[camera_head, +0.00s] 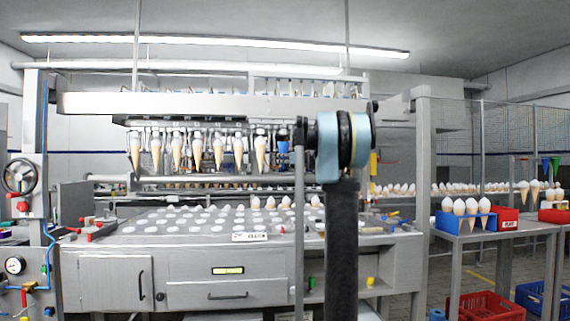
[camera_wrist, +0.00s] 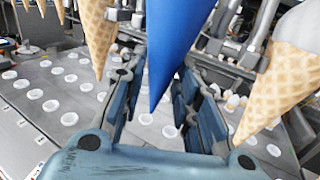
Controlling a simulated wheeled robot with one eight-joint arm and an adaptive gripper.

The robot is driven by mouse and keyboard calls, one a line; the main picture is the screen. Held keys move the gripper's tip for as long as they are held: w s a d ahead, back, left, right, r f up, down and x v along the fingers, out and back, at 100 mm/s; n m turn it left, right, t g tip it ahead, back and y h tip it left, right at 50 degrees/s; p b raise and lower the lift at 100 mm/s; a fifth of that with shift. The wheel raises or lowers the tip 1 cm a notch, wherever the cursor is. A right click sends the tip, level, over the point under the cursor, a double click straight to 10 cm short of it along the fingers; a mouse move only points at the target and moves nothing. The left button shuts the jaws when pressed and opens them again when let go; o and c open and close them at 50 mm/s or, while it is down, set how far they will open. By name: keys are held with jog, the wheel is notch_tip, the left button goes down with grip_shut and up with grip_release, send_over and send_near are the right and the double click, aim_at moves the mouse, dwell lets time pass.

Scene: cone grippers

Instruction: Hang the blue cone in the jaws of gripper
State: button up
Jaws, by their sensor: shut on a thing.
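A blue cone (camera_wrist: 176,45) fills the upper middle of the wrist view, tip down. My gripper (camera_wrist: 155,78) is shut on it, one dark blue finger on each side. The cone's top is cut off by the picture edge, so I cannot tell whether machine jaws hold it. Waffle cones hang to its left (camera_wrist: 98,38) and right (camera_wrist: 283,85). In the head view, a row of machine jaws holds hanging cones (camera_head: 218,150).
A table with white round spots (camera_head: 180,222) lies below the row. Several cones stand on its back right part. At right, a blue rack (camera_head: 450,222) holds cones, beside red boxes (camera_head: 507,218).

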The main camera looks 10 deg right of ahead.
jog(key=shift+w, duration=0.3)
jog(key=shift+w, duration=0.35)
jog(key=shift+w, duration=0.55)
jog(key=shift+f, duration=0.6)
dwell(1.5)
jog(key=o, duration=1.3)
jog(key=shift+s, duration=0.15)
jog(key=s, duration=0.8)
jog(key=shift+s, duration=0.4)
